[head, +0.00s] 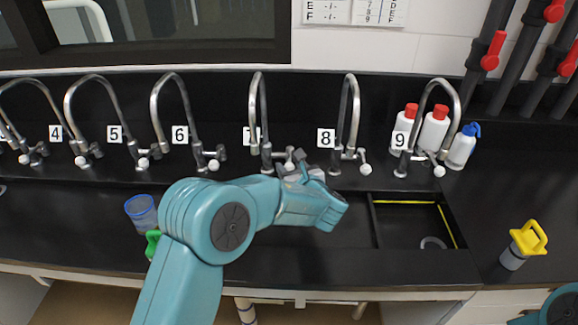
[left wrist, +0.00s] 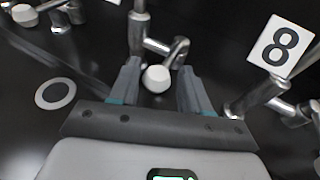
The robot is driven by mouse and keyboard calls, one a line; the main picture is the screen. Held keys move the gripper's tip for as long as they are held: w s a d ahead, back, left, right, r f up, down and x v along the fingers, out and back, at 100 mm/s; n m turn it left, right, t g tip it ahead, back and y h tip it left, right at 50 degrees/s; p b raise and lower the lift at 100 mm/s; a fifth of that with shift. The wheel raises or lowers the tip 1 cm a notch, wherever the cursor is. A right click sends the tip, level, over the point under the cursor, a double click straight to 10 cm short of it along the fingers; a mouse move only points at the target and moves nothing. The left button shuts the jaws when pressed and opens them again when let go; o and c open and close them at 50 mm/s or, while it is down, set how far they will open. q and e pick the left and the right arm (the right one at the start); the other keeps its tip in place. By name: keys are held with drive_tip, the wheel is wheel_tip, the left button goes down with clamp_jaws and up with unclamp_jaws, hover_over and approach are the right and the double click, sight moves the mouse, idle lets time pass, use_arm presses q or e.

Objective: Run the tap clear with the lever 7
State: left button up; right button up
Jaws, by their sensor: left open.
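Tap 7 (head: 264,118) is a metal gooseneck tap at the back of the black counter. Its label 7 (head: 247,136) is partly hidden by the spout pipe. The lever 7 shows in the left wrist view as a metal arm ending in a white knob (left wrist: 156,79). My left gripper (head: 297,166) is at this lever, at the end of the teal arm. In the left wrist view its fingers (left wrist: 159,84) are open, one on each side of the knob, with gaps visible. The spout outlet and any water are not clear. My right gripper is not seen.
Tap 8 (head: 354,105) stands close on the right, with its lever (head: 365,168); tap 6 (head: 187,110) is on the left. A sink (head: 372,225) lies front right. A blue-rimmed cup (head: 141,210) and a yellow-topped container (head: 512,258) stand on the counter.

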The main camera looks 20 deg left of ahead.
use_arm(q)
drive_tip(key=w+d, duration=0.2)
drive_tip(key=d, duration=0.1)
drive_tip(key=shift+w+p, duration=0.25)
drive_tip(key=shift+p, duration=0.05)
drive_tip(key=shift+w+d+r, duration=0.1)
drive_tip(key=shift+w+d, duration=0.5)
drive_tip(key=shift+d, duration=0.35)
drive_tip(key=shift+a, duration=0.1)
idle(2.6)
